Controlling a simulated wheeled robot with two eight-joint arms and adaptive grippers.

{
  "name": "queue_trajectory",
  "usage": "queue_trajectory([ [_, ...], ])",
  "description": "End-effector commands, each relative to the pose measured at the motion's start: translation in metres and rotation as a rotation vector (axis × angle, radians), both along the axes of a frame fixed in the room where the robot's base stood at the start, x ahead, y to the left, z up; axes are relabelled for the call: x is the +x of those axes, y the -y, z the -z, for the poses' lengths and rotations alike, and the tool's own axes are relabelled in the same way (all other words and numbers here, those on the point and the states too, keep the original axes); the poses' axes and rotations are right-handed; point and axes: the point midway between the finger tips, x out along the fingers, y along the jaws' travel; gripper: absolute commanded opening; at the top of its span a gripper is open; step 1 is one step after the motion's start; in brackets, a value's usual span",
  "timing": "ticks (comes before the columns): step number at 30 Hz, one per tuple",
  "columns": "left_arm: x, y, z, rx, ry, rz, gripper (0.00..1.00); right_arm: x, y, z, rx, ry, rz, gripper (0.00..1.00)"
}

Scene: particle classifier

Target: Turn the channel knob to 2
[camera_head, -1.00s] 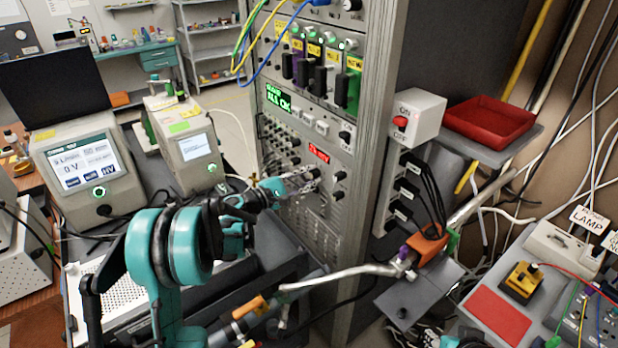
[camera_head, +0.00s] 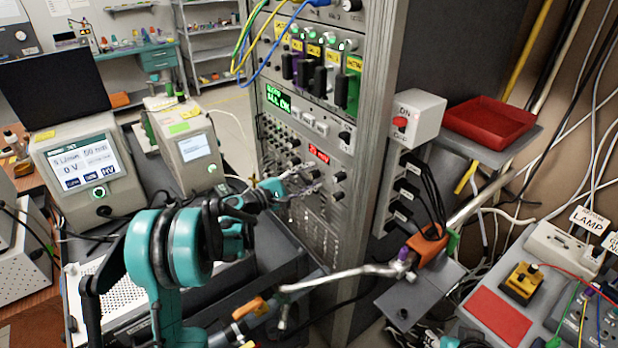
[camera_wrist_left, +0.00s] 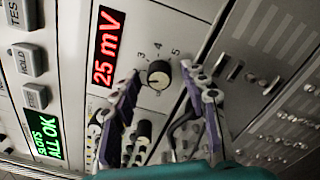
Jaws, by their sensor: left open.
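A round dark knob (camera_wrist_left: 158,76) with a pale face sits on the grey panel in the left wrist view. The digits 3, 4 and 5 are printed beside it; I cannot read its pointer. A red display (camera_wrist_left: 108,48) next to it reads "25 mV"; it also shows on the rack in the head view (camera_head: 319,154). My left gripper (camera_wrist_left: 161,72) is open, with one purple-grey finger on each side of the knob. I cannot tell whether they touch it. In the head view the left gripper (camera_head: 306,187) is at the rack front, below the display. The right gripper is not in view.
Other black knobs (camera_wrist_left: 143,133) stand close to the left finger. A green display (camera_wrist_left: 47,137) reads "ALL OK". In the head view, a red tray (camera_head: 490,122) and a white switch box (camera_head: 416,115) are right of the rack. Cables hang over the rack's upper part.

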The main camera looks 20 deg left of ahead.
Motion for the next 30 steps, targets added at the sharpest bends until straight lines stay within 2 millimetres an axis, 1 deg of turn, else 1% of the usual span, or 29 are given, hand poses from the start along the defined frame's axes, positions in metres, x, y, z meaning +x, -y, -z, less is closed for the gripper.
queue_trajectory([
  [2, -0.003, -0.003, 0.000, 0.000, 0.000, -0.001, 0.44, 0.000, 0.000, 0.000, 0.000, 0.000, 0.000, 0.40],
  [5, -0.012, -0.010, 0.000, 0.000, 0.000, -0.002, 0.44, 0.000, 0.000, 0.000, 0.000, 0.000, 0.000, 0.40],
  [15, -0.069, -0.055, 0.001, 0.000, 0.000, -0.004, 0.44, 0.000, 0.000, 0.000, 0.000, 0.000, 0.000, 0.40],
  [18, -0.082, -0.064, 0.001, 0.000, 0.000, -0.002, 0.44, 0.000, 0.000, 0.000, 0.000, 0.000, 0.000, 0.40],
  [21, -0.090, -0.071, 0.001, 0.000, 0.000, -0.002, 0.44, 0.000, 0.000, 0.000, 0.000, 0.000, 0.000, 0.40],
  [24, -0.094, -0.073, 0.001, 0.000, 0.000, 0.000, 0.44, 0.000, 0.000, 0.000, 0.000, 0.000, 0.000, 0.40],
  [30, -0.095, -0.073, 0.001, 0.000, 0.000, 0.000, 0.44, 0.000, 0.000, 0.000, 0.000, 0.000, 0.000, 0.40],
])
